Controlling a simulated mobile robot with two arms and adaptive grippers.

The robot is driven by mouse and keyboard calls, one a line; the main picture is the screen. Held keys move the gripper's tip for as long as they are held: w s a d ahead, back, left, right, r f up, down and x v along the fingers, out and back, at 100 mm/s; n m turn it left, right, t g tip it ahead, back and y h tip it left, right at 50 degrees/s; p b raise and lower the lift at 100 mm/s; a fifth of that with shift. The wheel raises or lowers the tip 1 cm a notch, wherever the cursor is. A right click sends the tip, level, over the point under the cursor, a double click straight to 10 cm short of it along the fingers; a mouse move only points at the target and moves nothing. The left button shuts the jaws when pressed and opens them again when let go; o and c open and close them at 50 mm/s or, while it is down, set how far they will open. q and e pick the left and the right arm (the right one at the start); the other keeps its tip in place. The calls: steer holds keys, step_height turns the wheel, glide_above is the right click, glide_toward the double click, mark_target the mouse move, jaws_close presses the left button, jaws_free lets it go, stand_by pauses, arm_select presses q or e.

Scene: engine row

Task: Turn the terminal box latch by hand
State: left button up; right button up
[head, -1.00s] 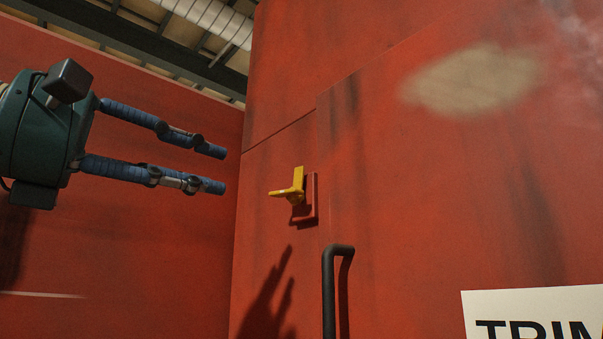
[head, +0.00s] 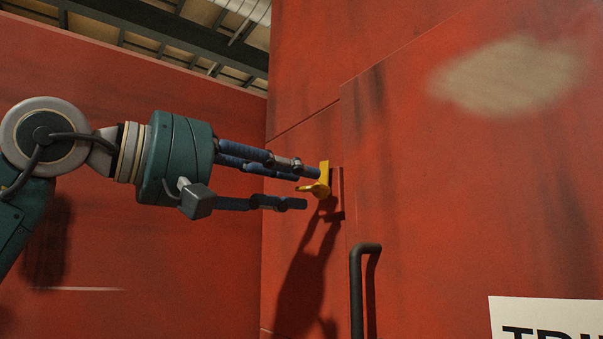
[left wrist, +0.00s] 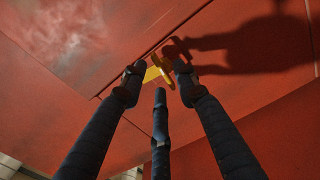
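The yellow terminal box latch (head: 315,189) sits on a small red plate (head: 338,190) on the red wall panel. One part stands upright and another sticks out to the left. My left gripper (head: 306,187) is at the latch with its blue fingers spread, one fingertip overlapping the upright part and one below. In the left wrist view the latch (left wrist: 156,71) shows between the fingertips of the open left gripper (left wrist: 157,78). I cannot tell whether any finger touches it. My right gripper is in neither view.
A black bar handle (head: 357,285) stands out from the panel below and right of the latch. A white sign (head: 545,313) is at the lower right. Another red wall (head: 150,250) is behind my left arm. The air left of the handle is free.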

arm_select(q)
steer(key=shift+x, duration=1)
jaws_close()
steer(key=shift+n+p, duration=0.45)
steer(key=shift+n, duration=0.45)
